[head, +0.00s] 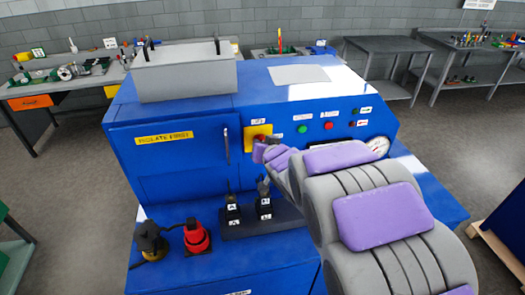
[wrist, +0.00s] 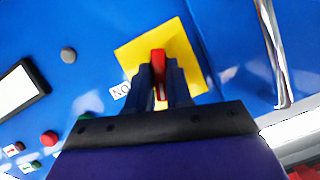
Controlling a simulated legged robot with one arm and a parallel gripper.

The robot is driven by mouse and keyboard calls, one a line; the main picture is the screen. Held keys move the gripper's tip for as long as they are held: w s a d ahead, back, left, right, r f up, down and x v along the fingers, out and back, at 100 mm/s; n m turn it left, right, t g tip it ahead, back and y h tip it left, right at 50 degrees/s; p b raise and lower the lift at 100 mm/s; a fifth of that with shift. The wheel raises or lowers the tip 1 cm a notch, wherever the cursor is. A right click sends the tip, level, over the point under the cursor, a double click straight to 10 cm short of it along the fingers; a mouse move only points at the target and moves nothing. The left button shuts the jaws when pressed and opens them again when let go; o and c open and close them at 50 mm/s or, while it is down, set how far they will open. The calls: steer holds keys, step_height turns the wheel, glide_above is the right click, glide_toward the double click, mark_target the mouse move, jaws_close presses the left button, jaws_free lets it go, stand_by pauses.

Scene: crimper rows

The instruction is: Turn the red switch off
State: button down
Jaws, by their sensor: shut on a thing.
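The red switch (wrist: 158,61) sits on a yellow plate (wrist: 185,45) on the front panel of the blue machine. In the wrist view its red handle stands between the two dark fingers of my gripper (wrist: 159,72), which are shut on it. In the head view my gripper (head: 262,149) reaches the yellow plate (head: 250,132) from the right, and my arm and fingers hide most of the switch. A label beside the plate in the wrist view is partly covered.
The blue machine (head: 180,172) has a door handle (head: 227,146) left of the plate. Green (head: 303,129) and red (head: 328,126) buttons and a gauge (head: 379,146) lie to the right. Black levers (head: 265,205) and a red knob (head: 196,237) stand below. Grey workbenches (head: 388,45) are behind.

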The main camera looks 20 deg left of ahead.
steer(key=shift+s+a+f+n+t+h+b, duration=0.1)
steer(key=shift+f+n+t+h+b, duration=0.2)
steer(key=shift+n+h+b, duration=0.6)
steer(key=shift+r+n+b, duration=0.1)
steer(key=shift+n+b, duration=0.2)
steer(key=shift+b, duration=0.1)
steer(key=c, duration=1.1)
jaws_free()
steer(key=shift+a+r, duration=0.1)
steer(key=shift+a, duration=0.05)
steer(key=v, duration=1.7)
steer(key=shift+s+d+p, duration=0.1)
steer(key=shift+d+p, duration=0.1)
steer(key=shift+p, duration=0.2)
